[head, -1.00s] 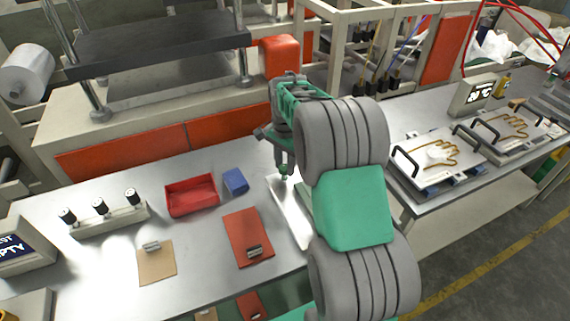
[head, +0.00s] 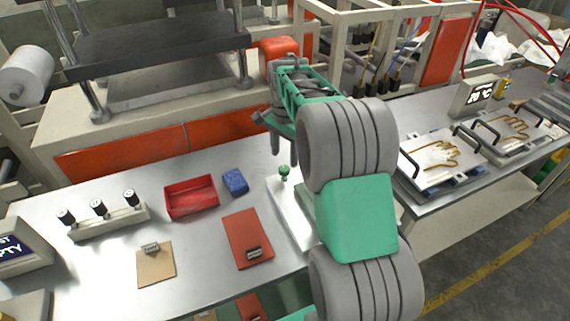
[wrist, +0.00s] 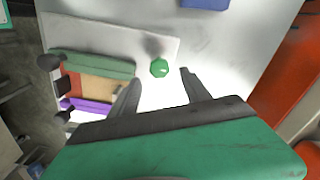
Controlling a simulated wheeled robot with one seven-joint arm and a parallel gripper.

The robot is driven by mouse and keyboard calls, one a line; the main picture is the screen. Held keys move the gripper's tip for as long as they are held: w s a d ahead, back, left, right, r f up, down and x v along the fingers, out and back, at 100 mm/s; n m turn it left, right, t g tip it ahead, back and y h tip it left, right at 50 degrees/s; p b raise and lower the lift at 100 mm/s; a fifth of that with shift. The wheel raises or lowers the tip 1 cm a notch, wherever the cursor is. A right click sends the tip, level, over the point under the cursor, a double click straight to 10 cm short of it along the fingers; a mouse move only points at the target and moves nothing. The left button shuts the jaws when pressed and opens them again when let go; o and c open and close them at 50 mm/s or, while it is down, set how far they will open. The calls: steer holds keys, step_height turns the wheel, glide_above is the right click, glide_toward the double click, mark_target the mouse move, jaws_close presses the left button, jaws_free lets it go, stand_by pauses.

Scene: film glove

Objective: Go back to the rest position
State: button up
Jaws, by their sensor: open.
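My gripper (head: 275,144) is in the air above the steel bench, over a small green knob (head: 284,172). The knob stands on a pale plate (head: 295,220) that is partly hidden behind my arm. In the wrist view my two dark fingers (wrist: 160,84) are spread apart with nothing between them. The green knob (wrist: 159,68) shows just beyond the fingertips, apart from them.
A red tray (head: 190,213), a blue block (head: 235,182), a red clipboard (head: 247,225) and a tan clipboard (head: 155,252) lie left of my arm. Plates with glove outlines (head: 440,158) stand on the right bench. A machine frame rises behind.

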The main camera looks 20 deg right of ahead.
steer(key=shift+r, duration=1.5)
